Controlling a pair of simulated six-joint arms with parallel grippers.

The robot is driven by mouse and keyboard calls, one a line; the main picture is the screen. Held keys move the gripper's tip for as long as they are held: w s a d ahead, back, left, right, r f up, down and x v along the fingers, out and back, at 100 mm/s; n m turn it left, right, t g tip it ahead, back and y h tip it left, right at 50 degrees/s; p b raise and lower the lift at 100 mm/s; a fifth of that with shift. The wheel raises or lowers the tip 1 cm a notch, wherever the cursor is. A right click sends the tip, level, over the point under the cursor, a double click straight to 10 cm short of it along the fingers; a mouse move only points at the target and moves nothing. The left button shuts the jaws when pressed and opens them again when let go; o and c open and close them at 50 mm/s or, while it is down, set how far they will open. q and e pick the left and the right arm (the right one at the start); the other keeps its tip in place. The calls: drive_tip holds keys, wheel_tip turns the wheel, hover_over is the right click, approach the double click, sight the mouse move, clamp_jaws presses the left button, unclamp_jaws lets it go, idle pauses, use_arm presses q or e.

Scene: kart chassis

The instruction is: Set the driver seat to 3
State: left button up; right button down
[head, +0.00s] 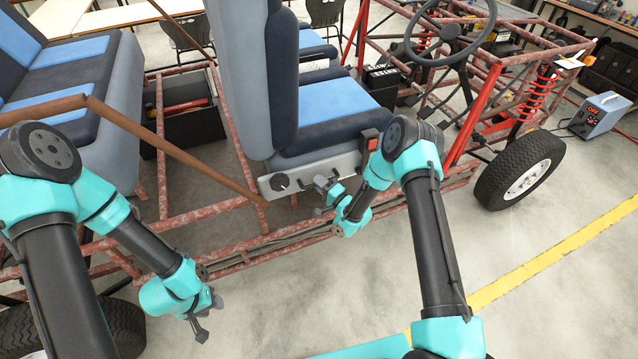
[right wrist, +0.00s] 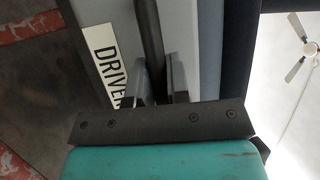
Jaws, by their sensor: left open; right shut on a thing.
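The driver seat (head: 335,105) is blue and dark grey, with a pale side panel (head: 308,177) at its base. A round black knob (head: 280,182) sits on that panel. My right gripper (head: 326,188) is at the panel, to the right of the knob. In the right wrist view, my right gripper (right wrist: 160,80) is shut on a dark bar (right wrist: 149,35), beside a white label (right wrist: 100,52) reading "DRIVER", partly hidden. No number setting is legible. My left gripper (head: 207,316) is open and empty, low in front of the frame and apart from the seat.
The red tube frame (head: 300,238) runs along the near side. A brown bar (head: 165,145) slants down left of the seat. Another blue seat (head: 75,85) stands at the left. A steering wheel (head: 450,62) and a wheel (head: 520,168) are to the right. The floor at front right is clear.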

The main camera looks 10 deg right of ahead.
sight(335, 177)
drive_tip(key=d, duration=0.4)
drive_tip(key=w+d, duration=0.1)
drive_tip(key=d, duration=0.1)
drive_tip(key=shift+d, duration=0.15)
drive_tip(key=shift+a, duration=0.2)
drive_tip(key=c, duration=1.1)
unclamp_jaws()
drive_tip(key=v, duration=1.7)
drive_tip(key=shift+s, duration=0.15)
